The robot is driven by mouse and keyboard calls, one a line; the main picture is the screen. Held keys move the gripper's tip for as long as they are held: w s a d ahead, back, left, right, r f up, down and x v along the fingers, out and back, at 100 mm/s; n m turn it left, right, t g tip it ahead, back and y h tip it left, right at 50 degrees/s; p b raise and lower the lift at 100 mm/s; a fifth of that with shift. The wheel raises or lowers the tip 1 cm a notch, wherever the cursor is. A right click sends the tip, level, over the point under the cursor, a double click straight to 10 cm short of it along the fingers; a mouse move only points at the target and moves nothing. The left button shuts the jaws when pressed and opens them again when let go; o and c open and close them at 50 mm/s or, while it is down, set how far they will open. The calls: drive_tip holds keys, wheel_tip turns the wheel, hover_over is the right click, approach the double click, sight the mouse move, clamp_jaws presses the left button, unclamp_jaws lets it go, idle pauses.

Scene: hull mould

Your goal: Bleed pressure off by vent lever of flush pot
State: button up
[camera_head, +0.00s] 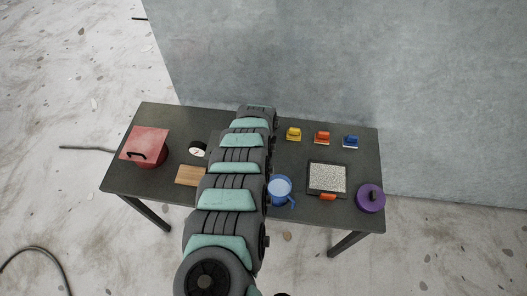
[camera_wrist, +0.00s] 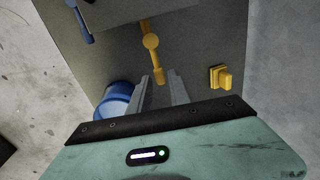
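A dark grey boxy body (camera_wrist: 130,10) at the top of the wrist view carries a yellow lever (camera_wrist: 152,45) with a round knob, pointing down toward me, and a blue handle (camera_wrist: 77,18) at its left. I take this body to be the flush pot; which of the two is the vent lever I cannot tell. My gripper (camera_wrist: 160,76) is open, its fingers apart. The yellow lever's lower end shows between the fingertips; contact cannot be told. In the head view my arm hides the gripper and most of that body.
On the dark table (camera_head: 130,125) stand a red lidded pot (camera_head: 150,150), a gauge (camera_head: 197,149), a wooden board (camera_head: 189,175), a blue mug (camera_head: 280,187), a framed speckled pad (camera_head: 327,178) and a purple pot (camera_head: 370,198). Yellow (camera_head: 293,134), orange (camera_head: 322,138) and blue (camera_head: 350,142) pieces line the back.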

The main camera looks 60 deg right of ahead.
wheel_tip(320, 180, up, 10)
drive_tip(key=a+p, duration=0.1)
drive_tip(key=p, duration=0.4)
drive_tip(key=shift+s+a+f, duration=0.25)
drive_tip(key=shift+s+a, duration=0.15)
